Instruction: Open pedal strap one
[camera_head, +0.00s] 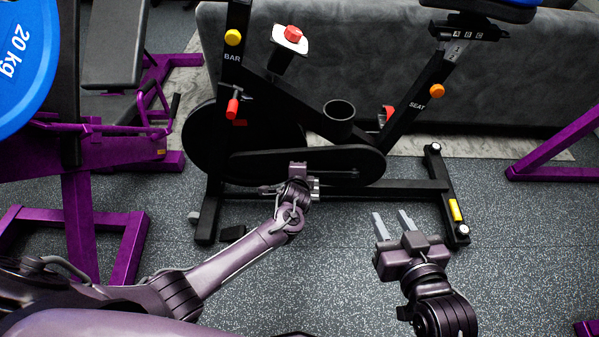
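The black exercise bike (300,128) stands ahead of me. My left gripper (305,182) is at the bike's near side, in front of the lower edge of its crank cover (250,168). Its wrist hides most of its fingers, so I cannot tell whether they are apart or touch anything. No pedal strap shows clearly. A red part (388,112) shows behind the cup holder; I cannot tell what it is. A small black piece (232,233) shows low by the front foot, perhaps a pedal. My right gripper (391,223) is open and empty above the floor, right of the left one.
The bike's rear foot (444,195) is just right of my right gripper. A purple rack (85,215) with a blue 20 kg plate (25,65) stands at left. A grey couch-like block (530,85) is behind the bike. Open speckled floor (530,260) lies at the right.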

